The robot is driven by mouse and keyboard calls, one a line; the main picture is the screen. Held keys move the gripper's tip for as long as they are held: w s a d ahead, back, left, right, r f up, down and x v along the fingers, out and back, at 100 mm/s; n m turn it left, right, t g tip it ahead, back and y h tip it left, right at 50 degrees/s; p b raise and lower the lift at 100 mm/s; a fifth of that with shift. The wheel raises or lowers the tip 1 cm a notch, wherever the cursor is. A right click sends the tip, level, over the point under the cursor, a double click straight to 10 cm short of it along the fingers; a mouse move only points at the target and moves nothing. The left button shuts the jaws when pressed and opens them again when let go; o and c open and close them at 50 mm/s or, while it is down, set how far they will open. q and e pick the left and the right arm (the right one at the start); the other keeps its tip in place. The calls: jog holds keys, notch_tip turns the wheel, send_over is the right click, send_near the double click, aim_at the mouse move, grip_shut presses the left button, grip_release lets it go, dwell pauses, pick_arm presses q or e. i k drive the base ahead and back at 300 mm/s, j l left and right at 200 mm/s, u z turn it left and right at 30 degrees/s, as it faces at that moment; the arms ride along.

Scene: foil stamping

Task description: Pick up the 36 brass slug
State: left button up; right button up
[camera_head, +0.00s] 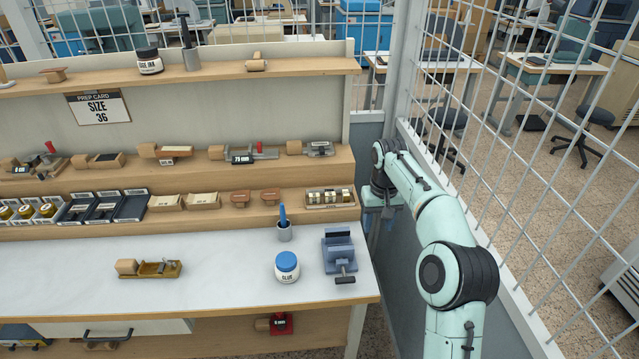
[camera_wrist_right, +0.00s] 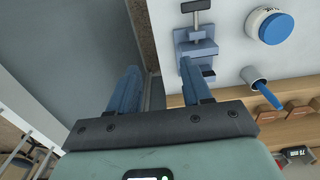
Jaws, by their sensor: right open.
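Several small brass slugs (camera_head: 328,195) sit in a wooden tray (camera_head: 314,206) at the right end of the lower step of the bench shelf. Their numbers are too small to read, so I cannot tell which is the 36. My right gripper (camera_head: 378,214) is just right of the tray, past the bench end, pointing down. In the right wrist view its two blue fingers (camera_wrist_right: 160,88) are apart with nothing between them. The slug tray does not show in that view. My left gripper is not in view.
A blue vise (camera_head: 338,252), a glue jar (camera_head: 287,266) and a cup with a blue tool (camera_head: 284,229) stand on the bench's right part. A wood-handled brass tool (camera_head: 148,268) lies left. A prep card (camera_head: 99,107) reads size 36. A wire fence (camera_head: 520,170) stands right.

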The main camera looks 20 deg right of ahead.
aim_at(330, 197)
jog(key=i, duration=1)
